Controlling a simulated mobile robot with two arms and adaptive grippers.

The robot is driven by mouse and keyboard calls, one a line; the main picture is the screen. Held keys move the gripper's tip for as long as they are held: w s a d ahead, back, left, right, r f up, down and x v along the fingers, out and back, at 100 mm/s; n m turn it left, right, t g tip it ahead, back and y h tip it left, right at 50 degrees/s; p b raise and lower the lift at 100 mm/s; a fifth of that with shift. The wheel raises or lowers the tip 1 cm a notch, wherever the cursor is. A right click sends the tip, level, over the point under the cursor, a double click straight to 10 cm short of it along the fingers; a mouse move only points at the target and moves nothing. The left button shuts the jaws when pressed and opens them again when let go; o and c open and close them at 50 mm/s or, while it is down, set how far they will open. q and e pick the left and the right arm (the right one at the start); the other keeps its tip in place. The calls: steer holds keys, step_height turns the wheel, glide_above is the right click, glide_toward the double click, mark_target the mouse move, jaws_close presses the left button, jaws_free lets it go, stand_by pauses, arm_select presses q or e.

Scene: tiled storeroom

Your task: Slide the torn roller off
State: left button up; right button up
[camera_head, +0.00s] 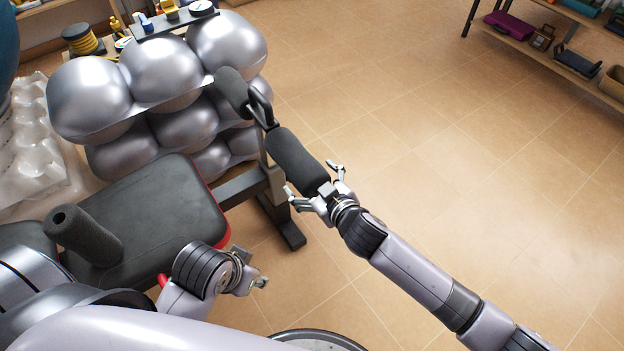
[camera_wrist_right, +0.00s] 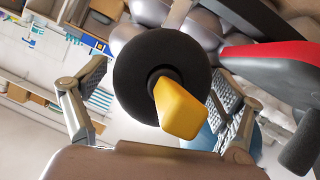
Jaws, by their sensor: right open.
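A black foam roller (camera_head: 294,160) sits on the bench frame's bar. My right gripper (camera_head: 312,178) is at the roller's near end, with its fingers spread to either side. In the right wrist view the roller's round end (camera_wrist_right: 130,72) faces the camera between the open fingers (camera_wrist_right: 160,112); a yellow piece (camera_wrist_right: 180,108) juts out in front of its centre. Another black roller (camera_head: 231,90) is farther along the same bar. A third (camera_head: 92,238) is by the bench pad. I see no clear tear on any roller. My left gripper (camera_head: 257,282) is low, in front of the bench; its jaw state is unclear.
The padded bench (camera_head: 165,215) with red edging stands left of my right gripper. Large silver balls (camera_head: 160,72) are stacked behind it. A white moulded tray (camera_head: 35,150) is at far left. Shelves (camera_head: 555,55) stand at the back right. The tiled floor on the right is clear.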

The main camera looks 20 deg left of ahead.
steer(key=c, duration=1.3)
steer(key=shift+s+d, duration=0.1)
